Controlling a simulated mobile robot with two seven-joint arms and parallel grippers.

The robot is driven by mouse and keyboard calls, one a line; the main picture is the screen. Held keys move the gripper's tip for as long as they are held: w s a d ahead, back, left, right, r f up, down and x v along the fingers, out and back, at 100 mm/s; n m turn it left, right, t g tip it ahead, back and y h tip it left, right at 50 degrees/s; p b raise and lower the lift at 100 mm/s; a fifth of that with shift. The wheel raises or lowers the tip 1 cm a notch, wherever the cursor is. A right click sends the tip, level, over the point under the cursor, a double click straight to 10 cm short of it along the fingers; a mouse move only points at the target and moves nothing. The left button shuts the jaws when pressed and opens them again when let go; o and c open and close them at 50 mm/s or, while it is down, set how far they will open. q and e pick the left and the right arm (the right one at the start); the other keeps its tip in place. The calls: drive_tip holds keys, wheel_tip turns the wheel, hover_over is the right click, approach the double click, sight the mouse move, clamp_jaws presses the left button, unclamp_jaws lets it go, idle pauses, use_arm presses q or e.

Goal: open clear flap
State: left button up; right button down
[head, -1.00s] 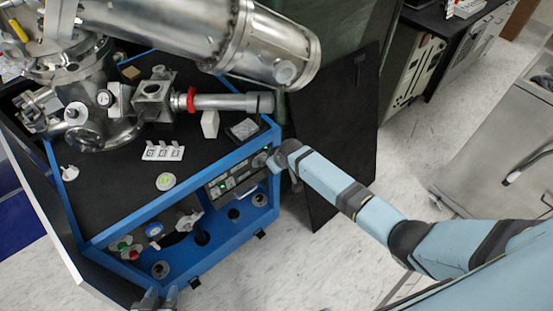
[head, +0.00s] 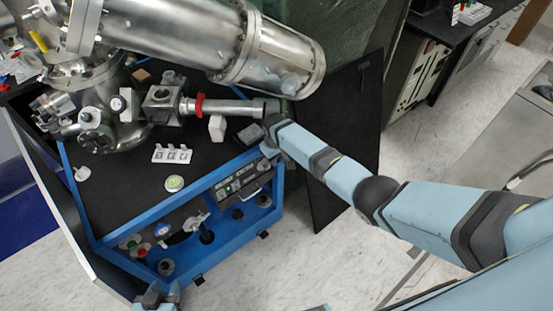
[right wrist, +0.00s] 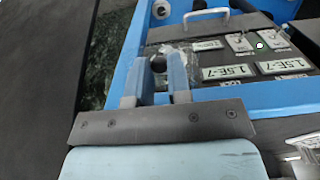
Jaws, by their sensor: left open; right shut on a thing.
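The instrument panel (head: 240,182) is set in the front of the blue-framed cart and shows lit displays (right wrist: 228,72) in the right wrist view. My right gripper (head: 268,147) is at the panel's right end. In the right wrist view its two fingers (right wrist: 157,80) are shut on a small dark knob (right wrist: 158,63). Clear, crinkled material, apparently the clear flap (right wrist: 180,52), shows beside the fingers; its full outline and how it joins the knob are hard to tell. My left gripper (head: 158,294) is open and empty at the cart's lower left front.
A steel vacuum chamber (head: 100,75) stands on the cart's black top (head: 120,190). Below the panel, the blue frame (head: 210,256) holds several gauges and knobs. A dark board (head: 340,150) stands right of the cart. Pale floor (head: 300,270) in front is clear.

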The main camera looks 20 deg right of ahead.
drive_tip(key=c, duration=1.1)
unclamp_jaws()
wheel_tip(320, 180, up, 7)
drive_tip(key=shift+r+p, duration=0.2)
drive_tip(key=shift+p, duration=0.2)
